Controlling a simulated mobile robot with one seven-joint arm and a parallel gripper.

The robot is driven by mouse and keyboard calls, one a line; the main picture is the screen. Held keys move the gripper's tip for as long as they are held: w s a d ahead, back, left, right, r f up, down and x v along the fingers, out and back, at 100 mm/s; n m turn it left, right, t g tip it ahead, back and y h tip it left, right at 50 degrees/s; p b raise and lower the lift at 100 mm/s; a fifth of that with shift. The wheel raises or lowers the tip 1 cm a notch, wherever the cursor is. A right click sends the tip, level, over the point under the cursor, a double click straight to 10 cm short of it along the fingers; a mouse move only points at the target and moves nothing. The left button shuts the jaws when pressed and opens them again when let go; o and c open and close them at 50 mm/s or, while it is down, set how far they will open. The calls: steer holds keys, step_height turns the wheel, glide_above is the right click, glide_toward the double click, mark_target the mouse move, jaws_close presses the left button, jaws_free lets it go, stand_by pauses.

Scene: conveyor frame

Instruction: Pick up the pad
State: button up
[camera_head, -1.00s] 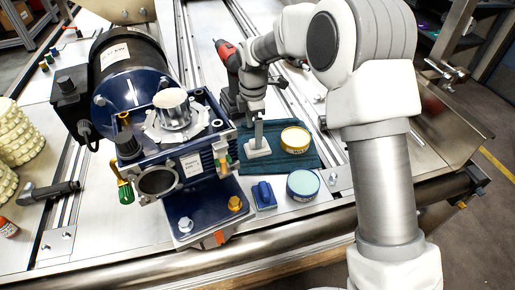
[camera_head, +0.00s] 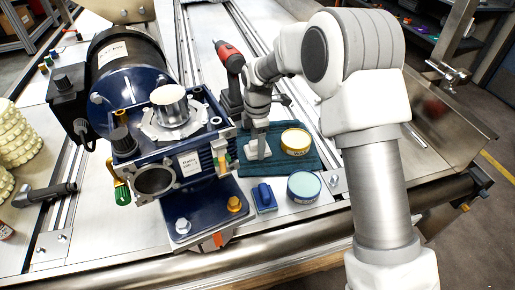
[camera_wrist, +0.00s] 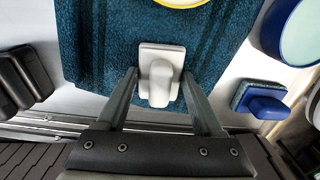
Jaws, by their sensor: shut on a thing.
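The light grey pad (camera_head: 259,153) has a flat square base and a raised grip. It is at the left part of the dark teal towel (camera_head: 300,171), and in the wrist view the pad (camera_wrist: 161,53) is over the towel's near edge. In the head view my gripper (camera_head: 258,140) points down at the pad from above. I cannot tell whether the pad's base touches the towel. A second, blue pad (camera_head: 264,197) lies apart on the metal surface, in front of the towel.
A yellow-rimmed tin (camera_head: 296,141) stands on the towel, right of the grey pad. A blue tin (camera_head: 304,186) stands beside the blue pad. A large blue motor and gearbox (camera_head: 165,150) stands close on the left. A red-and-black tool (camera_head: 230,75) is behind my gripper.

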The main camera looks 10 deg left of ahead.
steer(key=c, duration=0.4)
steer(key=shift+r, duration=0.1)
steer(key=shift+r, duration=0.6)
step_height(320, 180, up, 3)
steer(key=shift+f+p, duration=0.1)
steer(key=shift+p, duration=0.6)
steer(key=d+r, duration=0.2)
steer(key=d, duration=0.2)
steer(key=d+r+p, duration=0.1)
steer(key=d+r, duration=0.1)
steer(key=d, duration=0.1)
steer(key=s+d+r+p, duration=0.1)
steer(key=d+r, duration=0.1)
steer(key=d, duration=0.2)
steer(key=shift+d+r, duration=0.35)
steer(key=shift+r, duration=0.05)
